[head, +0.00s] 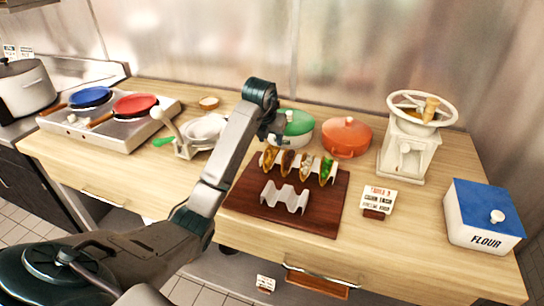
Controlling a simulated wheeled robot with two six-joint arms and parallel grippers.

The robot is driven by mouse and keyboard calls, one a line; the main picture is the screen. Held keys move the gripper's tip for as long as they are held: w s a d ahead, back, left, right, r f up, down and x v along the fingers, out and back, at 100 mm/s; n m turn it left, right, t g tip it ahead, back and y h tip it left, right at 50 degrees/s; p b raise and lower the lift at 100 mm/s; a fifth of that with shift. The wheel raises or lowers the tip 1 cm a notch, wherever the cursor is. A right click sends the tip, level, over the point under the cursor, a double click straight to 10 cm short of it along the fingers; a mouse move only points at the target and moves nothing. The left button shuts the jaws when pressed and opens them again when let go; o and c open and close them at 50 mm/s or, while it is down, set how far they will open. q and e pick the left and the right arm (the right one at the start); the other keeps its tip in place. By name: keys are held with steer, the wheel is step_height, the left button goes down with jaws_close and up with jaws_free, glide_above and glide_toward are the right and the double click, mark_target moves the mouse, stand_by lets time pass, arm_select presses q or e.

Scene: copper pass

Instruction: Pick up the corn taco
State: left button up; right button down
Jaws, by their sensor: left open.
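Several tacos stand in a white wavy rack on a dark wooden board (325,215). The leftmost taco (269,158) has a yellowish filling and is most likely the corn taco, though the fillings are too small to tell for sure. Beside it are a brown-filled taco (287,162), a pale-filled taco (306,164) and a green-filled taco (326,170). My left gripper (272,137) is open, just above and behind the leftmost taco, with its fingers partly hidden by my arm. My right gripper is not in view.
An empty white wavy rack (286,197) lies at the board's front. Behind the tacos stand a green-lidded pot (298,124) and an orange pot (346,137). A white grinder (405,150), a small sign (379,198) and a flour box (484,215) are to the right.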

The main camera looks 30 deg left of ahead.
mark_target(272, 149)
arm_select(q)
steer(key=shift+f+p, duration=0.5)
steer(key=shift+f, duration=0.1)
steer(key=p+x, duration=0.1)
steer(key=x, duration=0.2)
steer(key=shift+a+f, duration=0.1)
steer(key=shift+f, duration=0.25)
steer(key=shift+w+f, duration=0.15)
steer(key=shift+f, duration=0.2)
steer(key=shift+r, duration=0.1)
steer(key=c, duration=0.7)
